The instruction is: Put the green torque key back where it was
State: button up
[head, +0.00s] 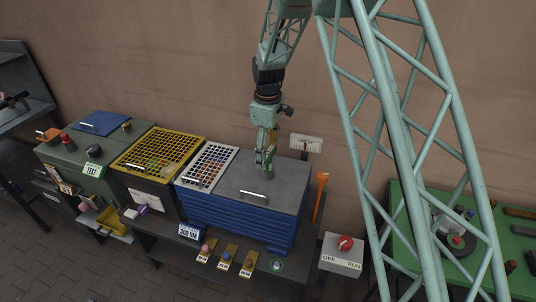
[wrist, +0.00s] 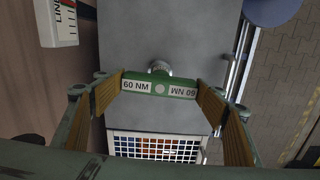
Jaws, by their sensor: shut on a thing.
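In the head view my gripper (head: 268,158) points down with the key above the grey lid (head: 255,185) of a blue box. I cannot tell how large the gap to the lid is. Several small yellow-brown stands are at the bench front, with a pink-topped piece (head: 206,248), a blue-topped piece (head: 227,256) and a brown-topped piece (head: 248,263).
A round green-rimmed piece (head: 277,265) sits right of the stands. A display (head: 190,232) stands left of them. An OFF/RUN switch box (head: 342,253) and an orange-handled tool (head: 321,190) are right of the blue box (head: 240,220). A yellow grid (head: 160,150) lies left.

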jog(key=shift+c, duration=0.2)
jog(key=o, duration=1.4)
jog(key=shift+f, duration=0.1)
jog(key=shift+f, duration=0.1)
notch_tip(320, 180, up, 14)
jog(key=shift+d+f, duration=0.1)
jog(key=shift+f, duration=0.05)
dwell(0.7)
